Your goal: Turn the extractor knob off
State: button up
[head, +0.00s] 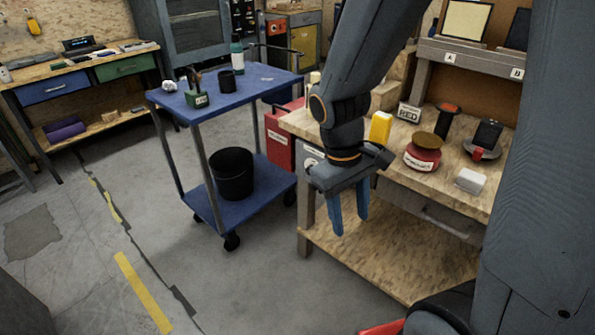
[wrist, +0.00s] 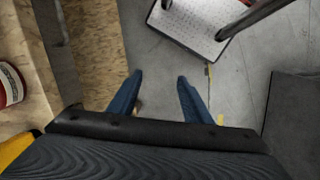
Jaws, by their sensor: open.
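I cannot make out a thing that is surely the extractor knob in either view. A red round item with a brown disc top (head: 423,153) and a label stands on the wooden workbench (head: 461,147) in the head view; I cannot tell whether it turns. A small pale plate with a dark round mark (head: 312,157) is on the bench's left end, too small to read. My gripper (head: 350,222) points down beside the bench's front left edge, its two blue fingers apart and empty. In the wrist view the open fingers (wrist: 160,76) hang over the floor and the bench's lower shelf.
A blue cart (head: 240,88) with a black bucket (head: 233,174) stands left of the bench. A red cabinet (head: 281,137) stands behind. The floor at left is clear.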

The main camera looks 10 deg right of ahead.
jog(key=w+d+f+n+t+h+b, duration=0.15)
jog(key=w+f+n+h+b, duration=0.5)
jog(key=w+n, duration=0.7)
jog(key=w+a+f+n+t+h, duration=0.1)
jog(key=w+a+f+n+t, duration=0.25)
jog(key=w, duration=0.45)
jog(key=w+a+f+n+t+h, duration=0.2)
jog(key=w+a+n+t, duration=0.25)
jog(key=w, duration=0.35)
jog(key=x, duration=0.7)
jog(key=shift+y, duration=0.35)
jog(key=shift+f+m, duration=0.15)
jog(key=shift+m, duration=0.1)
jog(key=shift+c, duration=0.6)
jog(key=c, duration=1)
jog(key=shift+o, duration=0.2)
jog(key=shift+g, duration=0.25)
